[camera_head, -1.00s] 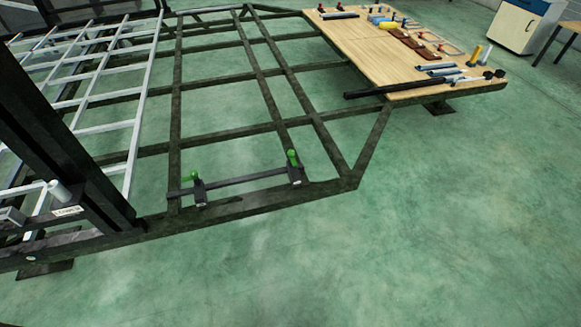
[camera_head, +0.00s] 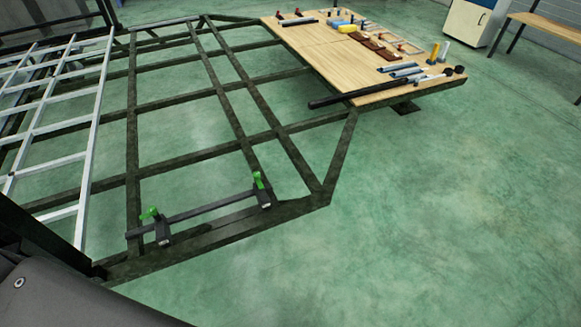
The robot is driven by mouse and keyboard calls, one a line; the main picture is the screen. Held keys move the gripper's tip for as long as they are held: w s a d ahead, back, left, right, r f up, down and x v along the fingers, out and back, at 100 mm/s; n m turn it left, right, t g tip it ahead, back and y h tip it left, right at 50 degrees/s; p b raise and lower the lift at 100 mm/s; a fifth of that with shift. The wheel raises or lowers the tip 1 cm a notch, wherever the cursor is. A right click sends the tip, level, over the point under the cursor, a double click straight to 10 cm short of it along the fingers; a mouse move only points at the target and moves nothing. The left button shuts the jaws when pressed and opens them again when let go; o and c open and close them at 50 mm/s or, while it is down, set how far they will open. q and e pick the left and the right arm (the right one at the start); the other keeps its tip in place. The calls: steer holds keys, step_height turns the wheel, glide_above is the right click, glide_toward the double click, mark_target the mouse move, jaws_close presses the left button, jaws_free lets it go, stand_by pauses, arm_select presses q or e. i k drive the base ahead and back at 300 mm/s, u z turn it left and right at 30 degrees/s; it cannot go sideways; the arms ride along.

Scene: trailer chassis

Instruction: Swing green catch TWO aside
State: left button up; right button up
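Two green catches sit at the near edge of the dark trailer frame (camera_head: 230,228). One green catch (camera_head: 151,214) is on the left, on a dark block near the left end of a thin dark bar (camera_head: 205,208). The other green catch (camera_head: 259,181) is on the right, on a similar block near the bar's right end. I cannot read any number on them, so I cannot tell which one is catch two. Neither of my grippers is in view.
A wooden board (camera_head: 340,60) with several tools and parts lies on the frame's far right. A long black tube (camera_head: 345,98) lies at its near edge. A white lattice panel (camera_head: 88,130) stands on the left. Green floor (camera_head: 430,220) is clear on the right.

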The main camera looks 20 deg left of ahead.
mark_target(256, 176)
steer(key=i, duration=1.1)
steer(key=u, duration=0.85)
